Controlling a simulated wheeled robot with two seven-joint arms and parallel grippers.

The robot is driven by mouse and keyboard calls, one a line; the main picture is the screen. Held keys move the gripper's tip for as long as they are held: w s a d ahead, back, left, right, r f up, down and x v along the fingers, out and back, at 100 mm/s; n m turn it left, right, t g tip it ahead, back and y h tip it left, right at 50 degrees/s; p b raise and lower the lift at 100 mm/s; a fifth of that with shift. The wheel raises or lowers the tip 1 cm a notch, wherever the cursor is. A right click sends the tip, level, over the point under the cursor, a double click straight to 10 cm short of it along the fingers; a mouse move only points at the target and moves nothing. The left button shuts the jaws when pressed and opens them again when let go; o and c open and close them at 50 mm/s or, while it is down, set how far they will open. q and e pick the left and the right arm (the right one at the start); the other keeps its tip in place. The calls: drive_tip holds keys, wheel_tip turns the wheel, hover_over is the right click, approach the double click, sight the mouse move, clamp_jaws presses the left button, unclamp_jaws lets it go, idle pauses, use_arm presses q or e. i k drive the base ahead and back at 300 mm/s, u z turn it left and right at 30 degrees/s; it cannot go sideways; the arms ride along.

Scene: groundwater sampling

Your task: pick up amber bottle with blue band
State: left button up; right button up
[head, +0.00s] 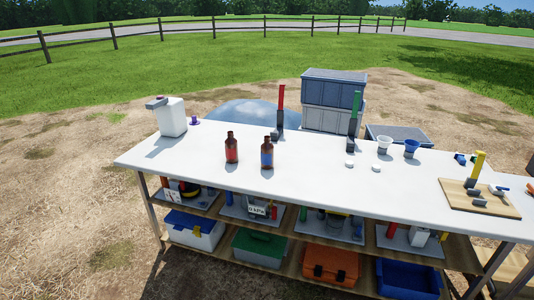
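The amber bottle with the blue band (267,154) stands upright on the white table, left of the table's middle. A second amber bottle, with a red band (231,149), stands upright just to its left, a small gap apart. Both bottles have no gripper touching them. Neither of my grippers shows in the head view.
Shelves below hold bins. The tabletop before the bottles is clear.

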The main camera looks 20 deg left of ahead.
sight(267, 149)
drive_tip(key=u, duration=0.55)
drive_tip(key=i, duration=0.55)
drive_tip(key=u, duration=0.95)
drive_tip(key=i, duration=0.85)
drive_tip(key=z, duration=0.5)
drive_tip(key=i, duration=0.55)
drive_tip(key=z, duration=0.45)
